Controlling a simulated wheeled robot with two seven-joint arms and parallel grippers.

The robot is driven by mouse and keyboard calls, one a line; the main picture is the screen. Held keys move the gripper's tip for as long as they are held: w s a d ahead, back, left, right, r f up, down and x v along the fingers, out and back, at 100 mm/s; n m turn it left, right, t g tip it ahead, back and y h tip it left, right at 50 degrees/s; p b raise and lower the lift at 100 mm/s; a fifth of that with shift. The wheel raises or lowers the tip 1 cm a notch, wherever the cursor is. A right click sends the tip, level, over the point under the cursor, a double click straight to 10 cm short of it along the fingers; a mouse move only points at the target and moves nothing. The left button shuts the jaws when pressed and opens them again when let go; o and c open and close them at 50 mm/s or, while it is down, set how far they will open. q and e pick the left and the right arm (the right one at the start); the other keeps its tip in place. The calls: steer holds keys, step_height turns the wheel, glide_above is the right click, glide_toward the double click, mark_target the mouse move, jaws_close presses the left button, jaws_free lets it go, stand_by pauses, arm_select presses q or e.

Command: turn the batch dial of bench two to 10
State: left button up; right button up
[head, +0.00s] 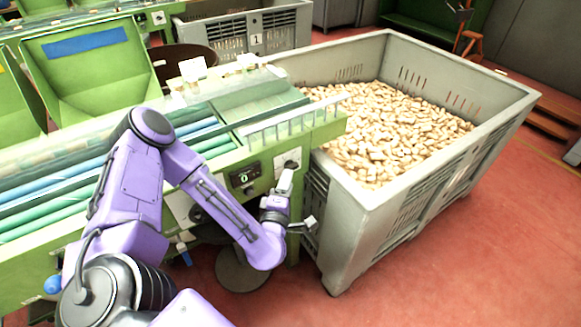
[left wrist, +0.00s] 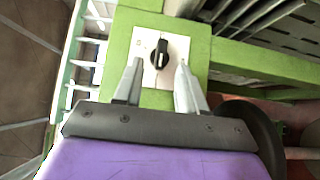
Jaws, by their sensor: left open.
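The batch dial (left wrist: 160,54) is a black knob on a pale plate (left wrist: 149,76) fixed to the green bench frame. A light mark shows on the knob, but I cannot read any numbers around it. In the head view the plate (head: 291,157) sits at the bench's right end, with the knob hard to make out. My left gripper (head: 299,193) is open in front of the plate. In the left wrist view the fingers of my left gripper (left wrist: 160,68) stand on either side of the knob, apparently without touching it. My right gripper is not in view.
A large grey crate (head: 345,235) full of corks (head: 385,135) stands close to the right. Another grey bin (head: 285,24) marked 1 is behind. Red floor is clear at lower right.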

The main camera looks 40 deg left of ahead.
mark_target(291, 166)
arm_select(q)
steer(key=x, duration=0.5)
